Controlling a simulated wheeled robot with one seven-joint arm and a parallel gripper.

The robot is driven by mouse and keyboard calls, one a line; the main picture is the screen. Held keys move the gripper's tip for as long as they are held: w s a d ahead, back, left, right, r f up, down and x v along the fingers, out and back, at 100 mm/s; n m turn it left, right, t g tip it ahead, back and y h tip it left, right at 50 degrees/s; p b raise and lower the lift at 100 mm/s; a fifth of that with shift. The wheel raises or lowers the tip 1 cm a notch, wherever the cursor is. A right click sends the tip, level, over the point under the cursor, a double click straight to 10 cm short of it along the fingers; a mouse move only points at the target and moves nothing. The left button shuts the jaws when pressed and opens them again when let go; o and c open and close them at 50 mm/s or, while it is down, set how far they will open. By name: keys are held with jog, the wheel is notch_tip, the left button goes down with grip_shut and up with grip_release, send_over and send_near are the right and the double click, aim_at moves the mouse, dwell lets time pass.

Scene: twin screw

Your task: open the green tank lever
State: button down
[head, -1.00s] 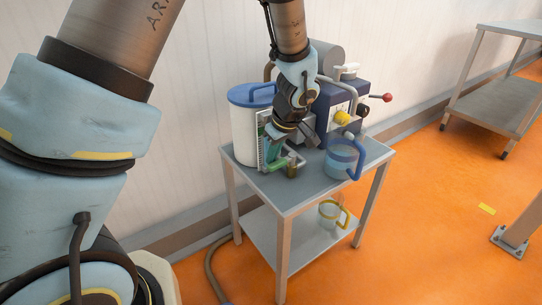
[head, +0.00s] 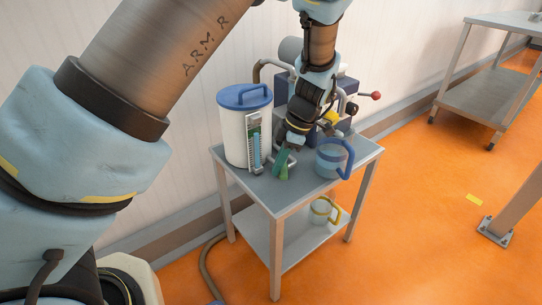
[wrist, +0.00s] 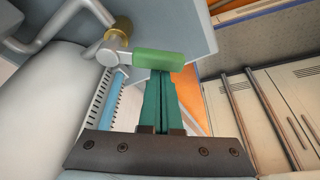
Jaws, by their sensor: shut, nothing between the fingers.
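The white tank (head: 236,140) with a blue lid stands at the left of the upper table top. Its level gauge (head: 254,143) runs up its front and shows blue; the gauge also shows in the wrist view (wrist: 111,100). The green lever (wrist: 158,59) sticks out to the right from a grey valve with a brass end (wrist: 120,28). My gripper (wrist: 162,74) is shut and empty, its green fingertips just at the lever's lower edge; I cannot tell if they touch. In the head view my gripper (head: 281,177) is beside the gauge, and the lever is not clearly distinguishable there.
A clear jug with a blue handle (head: 330,163) stands close to the right of my gripper. Behind is a dark blue machine (head: 343,88) with a red-knobbed lever (head: 376,96). A yellow-handled jug (head: 321,213) is on the lower shelf.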

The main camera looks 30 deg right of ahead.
jog(key=d+n+p, duration=0.1)
jog(key=n+p, duration=0.1)
jog(key=s+d+n+g+p, duration=0.1)
jog(key=n, duration=0.1)
jog(key=shift+s+r+p, duration=0.15)
jog(key=shift+r+p, duration=0.05)
jog(key=shift+p, duration=0.2)
jog(key=shift+s+d+f+n+p, duration=0.1)
jog(key=shift+d+n+p, duration=0.05)
jog(key=shift+d+p, duration=0.3)
jog(key=shift+s+d+f+n+p, duration=0.15)
jog(key=shift+d+p, duration=0.15)
jog(key=shift+p, duration=0.2)
jog(key=shift+d, duration=0.1)
jog(key=shift+r, duration=0.15)
notch_tip(320, 180, up, 10)
jog(key=shift+w, duration=0.1)
dwell(0.4)
